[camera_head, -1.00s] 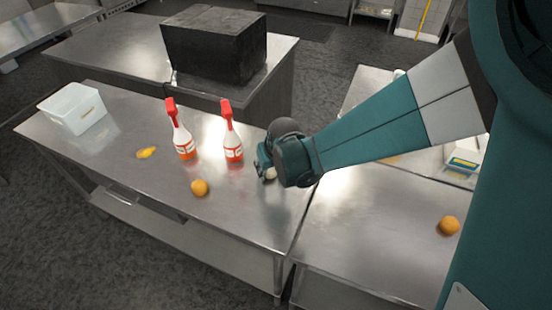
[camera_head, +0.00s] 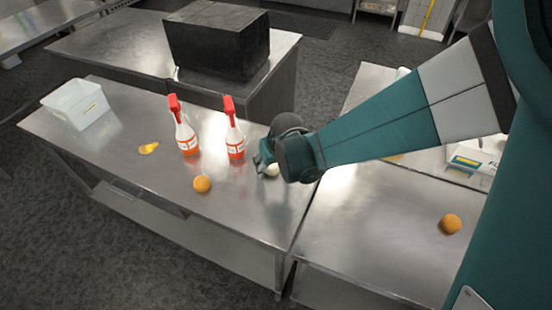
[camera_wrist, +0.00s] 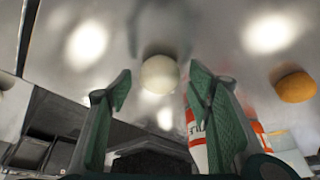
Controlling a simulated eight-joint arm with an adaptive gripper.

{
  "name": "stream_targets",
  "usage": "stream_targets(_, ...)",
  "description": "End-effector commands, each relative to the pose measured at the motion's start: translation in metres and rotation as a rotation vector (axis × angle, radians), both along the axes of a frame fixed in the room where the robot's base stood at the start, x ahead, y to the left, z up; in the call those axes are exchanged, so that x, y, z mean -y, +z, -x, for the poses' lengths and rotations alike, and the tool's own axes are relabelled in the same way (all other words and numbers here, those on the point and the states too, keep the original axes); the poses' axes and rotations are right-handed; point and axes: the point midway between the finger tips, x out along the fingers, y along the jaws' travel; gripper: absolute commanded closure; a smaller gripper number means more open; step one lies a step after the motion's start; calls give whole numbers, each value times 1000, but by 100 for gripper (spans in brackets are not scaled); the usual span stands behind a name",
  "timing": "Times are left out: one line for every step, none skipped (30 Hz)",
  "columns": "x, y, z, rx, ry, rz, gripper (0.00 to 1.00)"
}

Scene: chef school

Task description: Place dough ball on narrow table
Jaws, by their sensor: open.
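The pale dough ball (camera_head: 272,170) rests on the steel table with the spray bottles (camera_head: 60,128), near that table's right end. I cannot tell from the frames whether this is the narrow table. My gripper (camera_head: 262,163) is open, just above and beside the ball in the head view. In the wrist view the ball (camera_wrist: 159,75) shows whole between the two spread fingertips, and neither finger visibly grips it.
Two red-topped spray bottles (camera_head: 185,135) (camera_head: 234,138) stand left of my gripper. An orange (camera_head: 202,184), a yellow item (camera_head: 149,148) and a white bin (camera_head: 76,104) share that table. Another steel table (camera_head: 370,220) adjoins at right, with an orange (camera_head: 451,224).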

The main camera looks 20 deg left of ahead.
Motion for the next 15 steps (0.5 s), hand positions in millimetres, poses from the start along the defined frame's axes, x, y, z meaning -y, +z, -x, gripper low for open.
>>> stream_targets(1,4,1,0,0,0,49)
stream_targets(2,6,2,0,0,0,49)
stream_targets(3,9,2,0,0,0,49)
stream_targets(3,12,3,0,0,0,49)
stream_targets(4,14,4,0,0,0,49)
stream_targets(5,18,5,0,0,0,49)
stream_targets(6,20,6,0,0,0,49)
stream_targets(7,23,7,0,0,0,49)
stream_targets(8,27,8,0,0,0,49)
stream_targets(9,30,9,0,0,0,49)
stream_targets(10,33,10,0,0,0,49)
stream_targets(11,36,11,0,0,0,49)
stream_targets(11,39,12,0,0,0,49)
stream_targets(12,42,12,0,0,0,49)
stream_targets(13,46,13,0,0,0,49)
